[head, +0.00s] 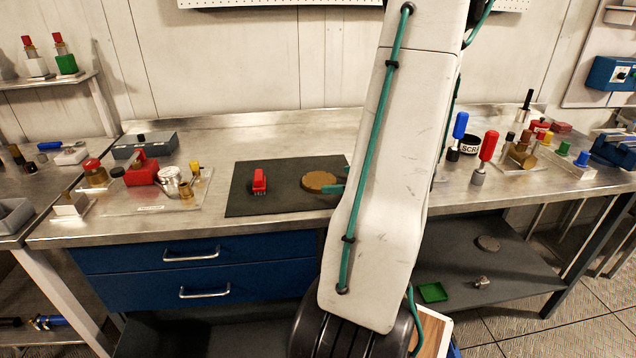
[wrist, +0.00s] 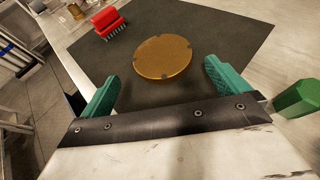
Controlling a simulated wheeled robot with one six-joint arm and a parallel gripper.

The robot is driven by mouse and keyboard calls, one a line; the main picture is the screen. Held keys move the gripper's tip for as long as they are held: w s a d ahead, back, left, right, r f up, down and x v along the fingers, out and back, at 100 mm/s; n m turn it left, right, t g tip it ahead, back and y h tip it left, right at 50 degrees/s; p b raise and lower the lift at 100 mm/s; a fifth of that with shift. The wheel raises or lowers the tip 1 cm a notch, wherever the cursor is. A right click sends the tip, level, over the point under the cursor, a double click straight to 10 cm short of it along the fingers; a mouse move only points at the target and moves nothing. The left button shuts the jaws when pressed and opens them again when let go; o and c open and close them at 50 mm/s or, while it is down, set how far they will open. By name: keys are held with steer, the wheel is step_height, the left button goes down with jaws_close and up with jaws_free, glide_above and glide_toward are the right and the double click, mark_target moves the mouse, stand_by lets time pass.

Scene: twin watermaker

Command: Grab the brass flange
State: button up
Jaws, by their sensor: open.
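The brass flange (head: 319,181) is a round flat brass-coloured disc with small notches in its rim. It lies on the dark mat (head: 240,200) on the steel bench. In the wrist view the flange (wrist: 163,57) lies just ahead of my gripper (wrist: 160,85), roughly centred between its two green fingers. The fingers are spread apart and hold nothing; the flange is beyond their tips. In the head view my arm hides most of the gripper, with a bit of green finger (head: 333,189) showing by the flange's right edge.
A red brush (head: 260,181) stands on the mat left of the flange, also in the wrist view (wrist: 109,22). A tray with a red-topped part and a silver pot (head: 170,180) is further left. Red and blue-handled tools (head: 486,150) stand at right. A green handle (wrist: 298,98) is right of my gripper.

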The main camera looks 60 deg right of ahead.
mark_target(318, 179)
steer(key=x, duration=0.6)
steer(key=shift+w+d+f, duration=0.15)
steer(key=shift+w, duration=0.1)
steer(key=c, duration=1.5)
